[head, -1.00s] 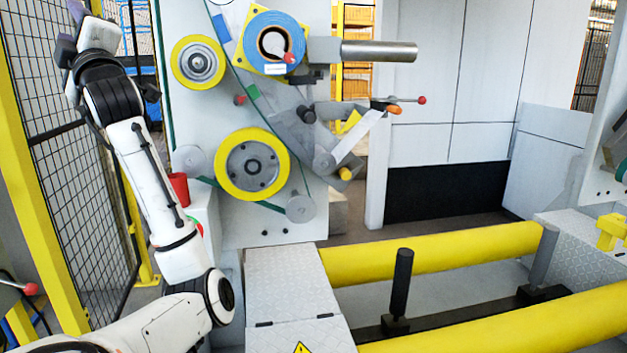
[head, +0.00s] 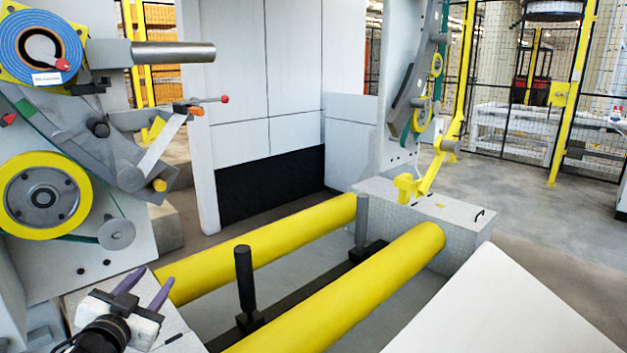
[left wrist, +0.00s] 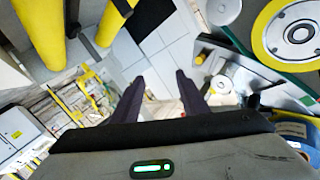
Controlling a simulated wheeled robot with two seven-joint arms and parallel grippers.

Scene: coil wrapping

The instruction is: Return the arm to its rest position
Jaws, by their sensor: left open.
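My left gripper (head: 143,291) shows at the lower left of the head view, its two purple fingers spread apart and empty. It is in front of the wrapping machine's grey base, left of the near ends of the yellow rollers. In the left wrist view the two dark fingers (left wrist: 158,98) stand wide apart with nothing between them. Most of the left arm is outside the head view. My right gripper is in neither view.
Two yellow rollers (head: 345,285) run across the middle, with black upright posts (head: 244,280) between them. The machine's yellow wheel (head: 45,196) and blue coil (head: 38,48) are at left. A white slanted panel (head: 490,310) fills the lower right. Floor is clear at right.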

